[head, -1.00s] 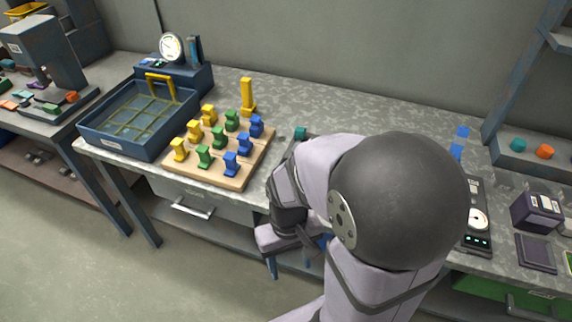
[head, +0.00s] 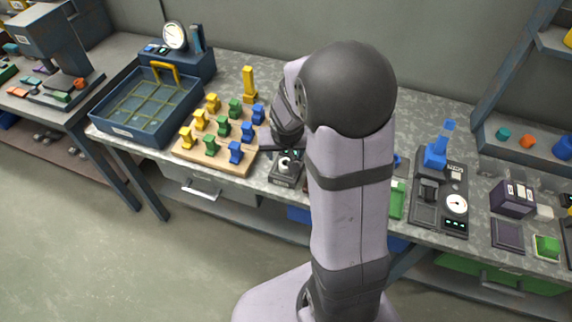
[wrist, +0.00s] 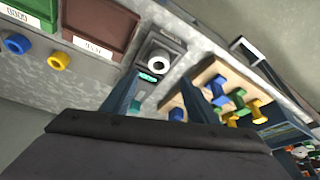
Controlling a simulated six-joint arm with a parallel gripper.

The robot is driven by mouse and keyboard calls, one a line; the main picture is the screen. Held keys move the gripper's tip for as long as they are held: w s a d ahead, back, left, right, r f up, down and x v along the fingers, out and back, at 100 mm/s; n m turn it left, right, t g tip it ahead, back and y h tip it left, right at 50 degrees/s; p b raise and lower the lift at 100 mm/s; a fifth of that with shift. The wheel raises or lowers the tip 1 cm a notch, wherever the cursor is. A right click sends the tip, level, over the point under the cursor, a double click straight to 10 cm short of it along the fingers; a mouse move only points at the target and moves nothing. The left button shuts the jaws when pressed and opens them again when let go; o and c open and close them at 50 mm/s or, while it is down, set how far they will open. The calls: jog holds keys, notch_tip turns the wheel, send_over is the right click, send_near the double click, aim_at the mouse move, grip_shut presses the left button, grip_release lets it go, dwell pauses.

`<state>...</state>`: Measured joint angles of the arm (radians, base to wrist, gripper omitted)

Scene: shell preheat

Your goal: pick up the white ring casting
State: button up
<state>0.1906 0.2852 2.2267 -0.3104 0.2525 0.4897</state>
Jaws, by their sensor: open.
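The white ring casting (wrist: 159,61), a small white ring with a dark centre, sits on a small dark device with a lit teal display (wrist: 148,77) in the wrist view. It also shows in the head view (head: 285,164), partly crowded by my arm. My gripper (wrist: 158,100) is open and empty, its two blue-grey fingers reaching toward the device from either side of the view. The ring lies beyond the fingertips, apart from them. In the head view my forearm and wrist hide most of the gripper.
A wooden board (head: 215,155) with yellow, green and blue castings stands left of the device. A blue tray (head: 130,125) is farther left. A dark gauge station (head: 425,215) holding a blue part is right of my arm. Bins (wrist: 100,25) with blue and yellow rings before them show in the wrist view.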

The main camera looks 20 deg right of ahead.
aim_at(286, 161)
jog(key=shift+f, duration=0.15)
jog(key=shift+x, duration=1)
jog(key=shift+d+f, duration=0.15)
jog(key=shift+f, duration=0.45)
jog(key=shift+b+x, duration=0.6)
jog(key=shift+x, duration=1.35)
jog(key=c, duration=1.2)
